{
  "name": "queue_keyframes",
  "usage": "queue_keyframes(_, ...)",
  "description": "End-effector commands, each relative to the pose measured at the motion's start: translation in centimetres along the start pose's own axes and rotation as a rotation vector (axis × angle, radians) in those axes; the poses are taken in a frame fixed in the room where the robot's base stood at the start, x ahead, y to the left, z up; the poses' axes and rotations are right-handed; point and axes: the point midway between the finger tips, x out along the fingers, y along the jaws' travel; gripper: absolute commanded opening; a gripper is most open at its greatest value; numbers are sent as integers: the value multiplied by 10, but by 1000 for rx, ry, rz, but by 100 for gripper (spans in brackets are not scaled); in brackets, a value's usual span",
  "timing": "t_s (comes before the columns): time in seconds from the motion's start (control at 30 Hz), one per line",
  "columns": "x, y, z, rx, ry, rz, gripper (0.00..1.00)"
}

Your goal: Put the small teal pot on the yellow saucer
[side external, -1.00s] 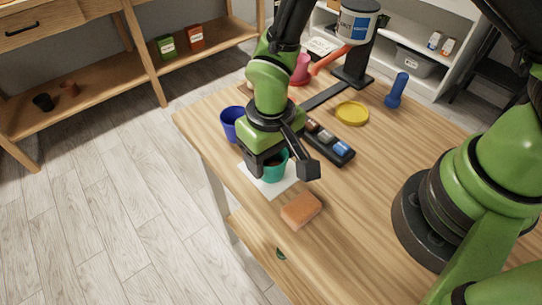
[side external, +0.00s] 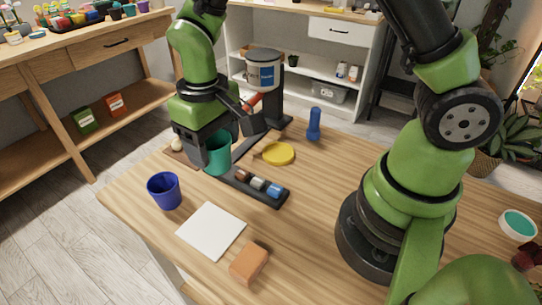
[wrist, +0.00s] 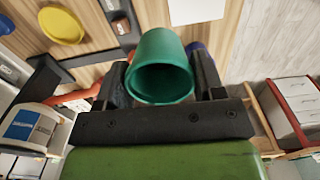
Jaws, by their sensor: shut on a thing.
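The small teal pot (side external: 218,156) is held between the fingers of my gripper (side external: 214,150), which is shut on it. The pot looks roughly upright and raised above the table, left of the yellow saucer (side external: 278,153). In the wrist view the teal pot (wrist: 160,62) sits between the two dark fingers, its open mouth facing the camera. The yellow saucer (wrist: 61,25) shows at the upper left there, apart from the pot. The saucer lies flat and its top looks empty.
A black tray with small items (side external: 256,187) lies in front of the saucer. A blue pot (side external: 163,190), white sheet (side external: 211,231) and orange sponge (side external: 249,263) are nearer the front. A blue upright object (side external: 314,123) stands behind the saucer; a white canister (side external: 263,70) is raised on a stand.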

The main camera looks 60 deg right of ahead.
Motion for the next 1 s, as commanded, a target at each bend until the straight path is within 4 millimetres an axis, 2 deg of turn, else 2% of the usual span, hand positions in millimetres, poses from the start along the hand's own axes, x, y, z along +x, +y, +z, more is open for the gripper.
queue_keyframes(0.03, 0, 26, -6, 15, 0, 0, 39)
queue_keyframes(0.2, 0, 98, -9, 9, -1, -1, 39)
queue_keyframes(0.3, 0, 134, -4, 3, 1, -1, 39)
queue_keyframes(0.4, 0, 159, 2, -4, 1, -1, 39)
queue_keyframes(0.57, 2, 180, 9, -14, 0, -1, 39)
queue_keyframes(0.8, 43, 184, 12, -19, -6, -3, 39)
queue_keyframes(1.0, 64, 184, 11, -17, -2, -2, 39)
